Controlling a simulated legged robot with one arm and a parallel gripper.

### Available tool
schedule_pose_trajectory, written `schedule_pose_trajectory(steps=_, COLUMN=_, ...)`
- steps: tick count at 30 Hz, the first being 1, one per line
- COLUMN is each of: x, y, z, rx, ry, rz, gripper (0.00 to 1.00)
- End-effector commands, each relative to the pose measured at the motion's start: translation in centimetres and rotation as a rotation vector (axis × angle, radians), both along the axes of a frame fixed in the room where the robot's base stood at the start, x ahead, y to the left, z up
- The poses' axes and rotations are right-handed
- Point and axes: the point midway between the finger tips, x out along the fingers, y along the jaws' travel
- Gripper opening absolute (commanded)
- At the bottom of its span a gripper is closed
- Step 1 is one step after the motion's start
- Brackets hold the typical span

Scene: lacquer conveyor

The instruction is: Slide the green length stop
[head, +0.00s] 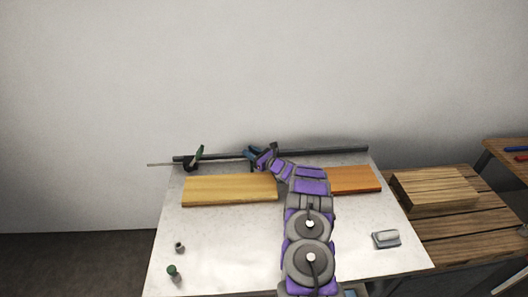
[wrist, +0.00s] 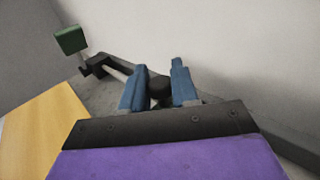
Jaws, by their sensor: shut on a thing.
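The green length stop (head: 198,153) stands on a black mount at the left part of a dark rail (head: 325,153) along the table's back edge. In the wrist view its green block (wrist: 70,40) is at upper left, clear of my fingers. My gripper (head: 252,154) is at the rail, to the right of the green block. In the wrist view the blue fingers (wrist: 159,88) straddle a dark rounded piece (wrist: 158,87) in line with the rail and are shut on it. Whether this piece joins the stop cannot be told.
A yellow board (head: 230,189) lies in front of the rail. An orange board (head: 354,180) lies right of my arm. A grey block (head: 386,239) and small green-topped and grey pieces (head: 172,271) sit on the white table (head: 225,250). A wooden bench (head: 440,230) stands at right.

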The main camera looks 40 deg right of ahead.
Motion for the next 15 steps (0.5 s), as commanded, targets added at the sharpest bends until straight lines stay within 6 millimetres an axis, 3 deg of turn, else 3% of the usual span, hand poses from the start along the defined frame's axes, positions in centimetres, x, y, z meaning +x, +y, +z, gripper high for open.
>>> schedule_pose_trajectory(steps=1, x=1.1, y=1.7, z=0.2, rx=-0.001, ry=-0.004, rz=0.006, gripper=0.0)
schedule_pose_trajectory(steps=7, x=3.9, y=6.4, z=-0.1, rx=0.001, ry=-0.004, rz=0.005, gripper=0.0)
schedule_pose_trajectory(steps=15, x=6.9, y=11.2, z=0.1, rx=0.001, ry=-0.008, rz=0.004, gripper=0.0)
